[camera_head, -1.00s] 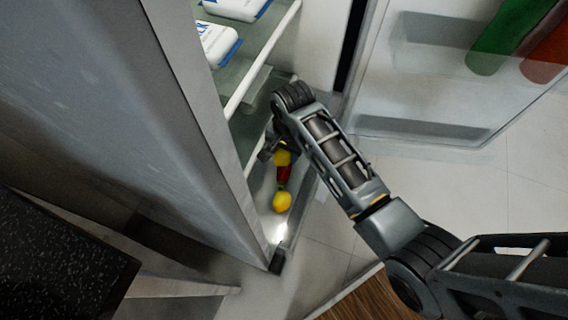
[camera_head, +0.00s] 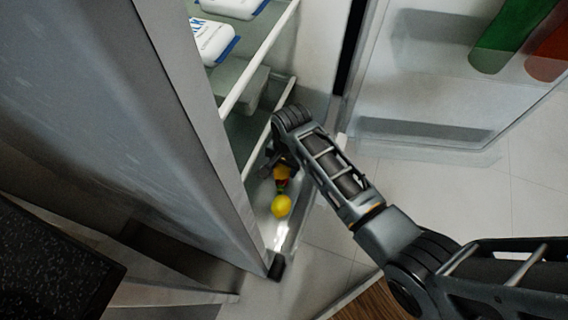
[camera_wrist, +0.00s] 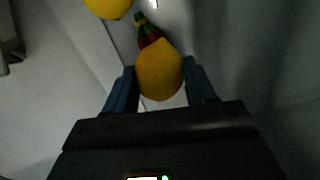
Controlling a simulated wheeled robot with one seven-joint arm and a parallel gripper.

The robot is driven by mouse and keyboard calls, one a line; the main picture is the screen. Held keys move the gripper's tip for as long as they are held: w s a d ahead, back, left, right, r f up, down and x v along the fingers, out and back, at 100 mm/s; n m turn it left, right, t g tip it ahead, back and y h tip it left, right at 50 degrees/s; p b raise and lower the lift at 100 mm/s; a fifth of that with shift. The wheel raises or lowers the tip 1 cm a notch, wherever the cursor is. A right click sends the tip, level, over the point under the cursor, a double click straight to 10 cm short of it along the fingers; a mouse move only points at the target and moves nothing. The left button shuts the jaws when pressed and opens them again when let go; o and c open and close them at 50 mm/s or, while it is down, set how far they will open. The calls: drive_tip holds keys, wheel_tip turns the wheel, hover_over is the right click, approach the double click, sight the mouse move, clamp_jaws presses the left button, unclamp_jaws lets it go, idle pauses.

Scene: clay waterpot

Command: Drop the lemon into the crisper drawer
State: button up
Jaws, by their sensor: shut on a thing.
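My gripper (camera_head: 279,158) reaches down over the crisper drawer (camera_head: 287,232) at the bottom of the fridge. In the wrist view its two blue fingers (camera_wrist: 159,72) are shut on a yellow rounded fruit, the lemon (camera_wrist: 160,78). The lemon shows partly under the gripper in the head view (camera_head: 282,173). A second yellow fruit (camera_head: 281,206) lies in the drawer toward its front. A red and green item (camera_head: 281,188) lies between the two fruits. Whether the held lemon touches the drawer floor or that item, I cannot tell.
Fridge shelves with white and blue cartons (camera_head: 212,42) are above the drawer at upper left. The open fridge door (camera_head: 430,75), with green and red items in it, stands at right. The fridge's grey side (camera_head: 150,110) is close on the left.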

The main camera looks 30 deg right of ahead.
drive_tip(key=shift+f, duration=0.35)
drive_tip(key=o, duration=1.1)
drive_tip(key=shift+c, duration=0.2)
wheel_tip(320, 180, up, 13)
drive_tip(key=p, duration=0.4)
drive_tip(key=shift+s+d+p, duration=0.25)
drive_tip(key=shift+s+p, duration=0.05)
drive_tip(key=shift+s, duration=0.1)
drive_tip(key=shift+r, duration=0.1)
